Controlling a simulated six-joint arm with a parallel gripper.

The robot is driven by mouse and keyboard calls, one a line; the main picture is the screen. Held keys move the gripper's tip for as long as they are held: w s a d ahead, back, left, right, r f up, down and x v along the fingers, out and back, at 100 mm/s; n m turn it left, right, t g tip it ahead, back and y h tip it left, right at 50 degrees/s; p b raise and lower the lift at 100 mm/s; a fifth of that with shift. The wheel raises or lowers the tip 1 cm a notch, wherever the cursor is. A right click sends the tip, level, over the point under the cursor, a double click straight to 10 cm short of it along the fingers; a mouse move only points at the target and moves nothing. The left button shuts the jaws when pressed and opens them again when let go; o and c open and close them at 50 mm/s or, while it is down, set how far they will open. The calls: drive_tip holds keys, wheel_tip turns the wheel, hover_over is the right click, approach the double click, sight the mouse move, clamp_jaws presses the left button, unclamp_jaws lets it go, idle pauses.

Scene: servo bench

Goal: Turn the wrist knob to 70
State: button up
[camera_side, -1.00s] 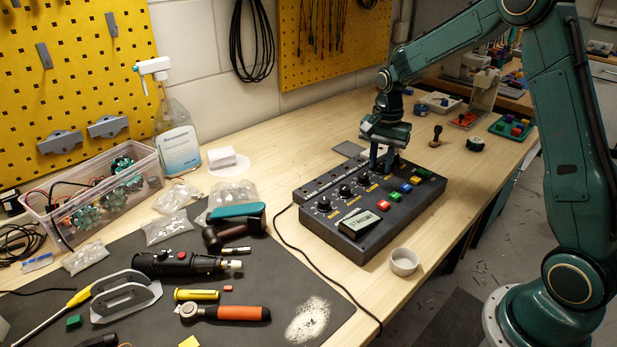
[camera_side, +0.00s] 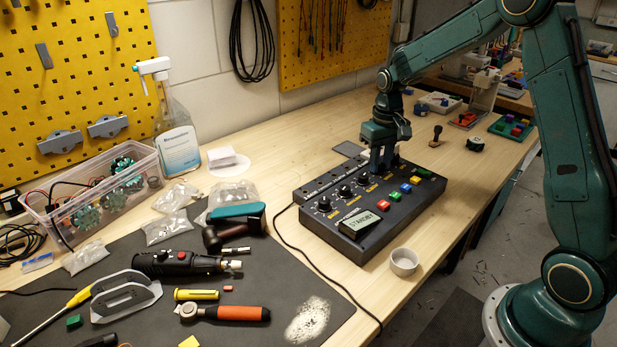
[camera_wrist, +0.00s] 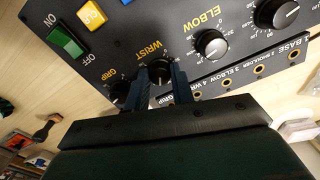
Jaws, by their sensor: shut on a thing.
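The dark control box (camera_side: 335,236) stands on the wooden bench with a row of black knobs, coloured buttons and a small display (camera_side: 358,222) that seems to read STANDBY. In the wrist view, the knob labelled WRIST (camera_wrist: 160,70) sits between the two fingers of my gripper (camera_wrist: 162,78), which is shut on it. Its pointer and scale are mostly hidden by the fingers. In the side view my gripper (camera_side: 382,170) points down onto the far part of the box and hides that knob.
The ELBOW knob (camera_wrist: 211,45) is beside my fingers, and the GRIP knob (camera_wrist: 119,92) is close on the other side. A white cup (camera_side: 404,262) stands before the box. Tools lie on the dark mat (camera_side: 255,285).

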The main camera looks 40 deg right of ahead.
sight(380, 165)
drive_tip(key=n, duration=0.5)
drive_tip(key=shift+n, duration=0.3)
drive_tip(key=n, duration=0.5)
drive_tip(key=shift+n, duration=0.4)
drive_tip(key=o, duration=1)
drive_tip(key=shift+r, duration=0.15)
wheel_tip(380, 165, up, 14)
